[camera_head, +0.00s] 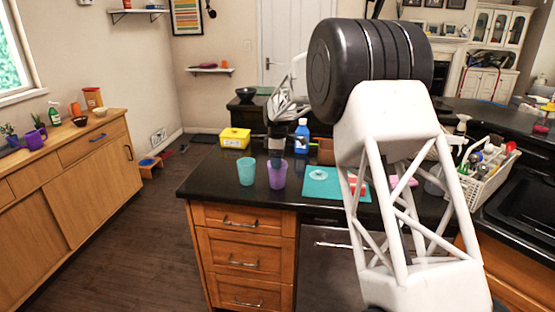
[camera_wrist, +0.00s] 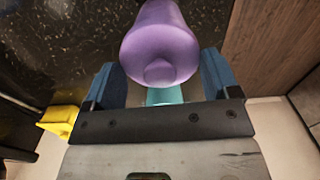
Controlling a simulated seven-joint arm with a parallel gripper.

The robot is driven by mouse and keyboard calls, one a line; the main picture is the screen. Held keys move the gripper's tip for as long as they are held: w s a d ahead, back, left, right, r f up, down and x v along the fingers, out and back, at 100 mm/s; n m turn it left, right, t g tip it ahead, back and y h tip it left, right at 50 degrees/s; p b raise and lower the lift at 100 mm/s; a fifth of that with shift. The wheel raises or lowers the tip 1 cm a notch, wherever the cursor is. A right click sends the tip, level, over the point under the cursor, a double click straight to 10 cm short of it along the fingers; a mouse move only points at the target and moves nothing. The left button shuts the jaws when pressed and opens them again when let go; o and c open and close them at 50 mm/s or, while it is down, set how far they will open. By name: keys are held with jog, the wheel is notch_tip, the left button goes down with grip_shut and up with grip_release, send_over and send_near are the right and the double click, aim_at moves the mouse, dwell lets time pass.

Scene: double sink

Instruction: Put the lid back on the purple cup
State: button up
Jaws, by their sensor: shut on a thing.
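The purple cup (camera_head: 277,176) stands upright on the black counter near its front edge. A purple lid with a round knob (camera_wrist: 160,58) faces the wrist camera, at the cup's top end. My gripper (camera_head: 276,158) is at the cup's rim in the head view. I cannot tell whether the lid touches the cup's rim all round. The contact is hidden in the head view.
A teal cup (camera_head: 246,171) stands just left of the purple cup. A teal mat (camera_head: 313,190) with a pale round lid (camera_head: 319,174) lies to the right. A yellow box (camera_head: 235,138), a blue bottle (camera_head: 302,136) and a white utensil basket (camera_head: 488,182) stand around.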

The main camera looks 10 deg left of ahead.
dwell(0.7)
jog(key=o, duration=0.8)
jog(key=shift+c, duration=0.2)
jog(key=shift+r, duration=0.2)
jog(key=shift+r, duration=3.25)
jog(key=shift+c, duration=0.2)
grip_shut()
jog(key=shift+f, duration=2.5)
